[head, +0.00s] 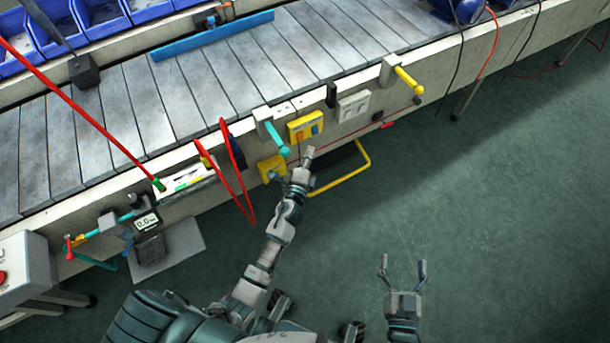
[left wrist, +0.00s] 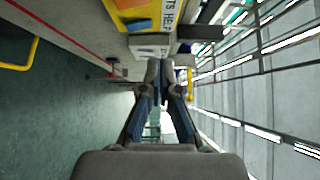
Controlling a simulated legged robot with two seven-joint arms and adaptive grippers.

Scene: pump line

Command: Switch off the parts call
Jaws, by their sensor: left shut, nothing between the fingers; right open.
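A yellow switch box (head: 305,126) with a blue rocker (head: 300,136) and an orange rocker (head: 314,130) is on the conveyor's side. I cannot tell contact. My right gripper (head: 403,264) is open and empty over the floor.
A pale double switch box (head: 352,105) and a yellow-handled lever (head: 408,80) are right of the yellow box. A teal-handled lever (head: 277,138) is close left. A yellow rail (head: 350,174) sticks out below. Green floor (head: 480,200) is clear at right.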

